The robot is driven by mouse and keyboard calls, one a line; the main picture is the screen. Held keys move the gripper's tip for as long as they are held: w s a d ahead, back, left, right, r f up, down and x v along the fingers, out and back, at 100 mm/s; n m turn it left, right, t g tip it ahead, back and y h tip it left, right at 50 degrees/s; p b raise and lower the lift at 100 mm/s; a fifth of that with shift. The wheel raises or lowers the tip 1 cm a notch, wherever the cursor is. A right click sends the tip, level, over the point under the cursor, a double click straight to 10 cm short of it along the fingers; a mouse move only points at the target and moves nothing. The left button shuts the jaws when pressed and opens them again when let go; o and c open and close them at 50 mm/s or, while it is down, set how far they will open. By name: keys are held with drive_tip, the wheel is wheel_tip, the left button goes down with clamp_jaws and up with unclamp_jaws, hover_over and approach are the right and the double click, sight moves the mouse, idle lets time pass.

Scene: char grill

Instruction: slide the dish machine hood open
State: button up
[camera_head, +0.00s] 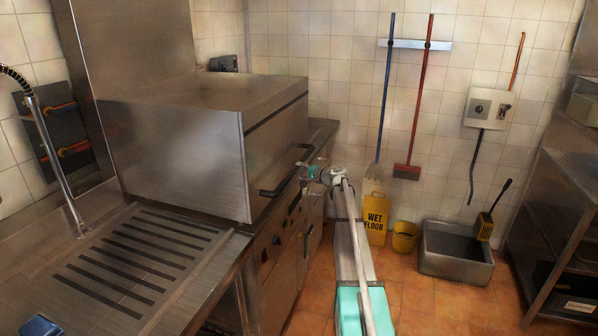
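The dish machine hood (175,155) is a large steel box on the counter at left centre. It is down, with its lower edge at the counter. A dark bar handle (276,189) sticks out low on its right-hand face. My gripper (307,171) is beside this handle, at its farther part, at about the same height. It is small in view, and I cannot tell whether its fingers touch the handle or how far apart they are. My pale arm reaches up to it from the bottom of the picture.
A slatted steel drainboard (130,255) lies left of the hood, with a tap (55,165) behind. A yellow wet-floor sign (376,218), yellow bucket (404,237) and floor sink (455,253) stand right of my arm. A steel shelf unit (565,205) stands far right. Tiled floor between is clear.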

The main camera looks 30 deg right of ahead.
drive_tip(key=p+v, duration=0.2)
drive_tip(key=v, duration=1.1)
idle(1.5)
drive_tip(key=shift+s, duration=0.15)
idle(0.4)
drive_tip(key=s+a+f+n+g, duration=0.3)
drive_tip(key=a, duration=0.6)
drive_tip(key=s+a+f+n+g+y, duration=0.1)
drive_tip(key=s+a+f+n+g, duration=0.2)
drive_tip(key=a, duration=0.7)
drive_tip(key=s+a+f+n+g, duration=0.2)
drive_tip(key=s+a+f+g, duration=0.15)
drive_tip(key=a, duration=0.55)
drive_tip(key=s+a+f+n+g+h, duration=0.2)
drive_tip(key=s+a, duration=0.4)
drive_tip(key=s, duration=0.3)
drive_tip(key=s+a+f+n+g+h, duration=0.3)
drive_tip(key=s+a, duration=0.3)
drive_tip(key=s, duration=0.4)
drive_tip(key=shift+s+f+h, duration=0.3)
drive_tip(key=shift+s+h, duration=0.05)
drive_tip(key=shift+h, duration=0.35)
drive_tip(key=shift+g, duration=0.25)
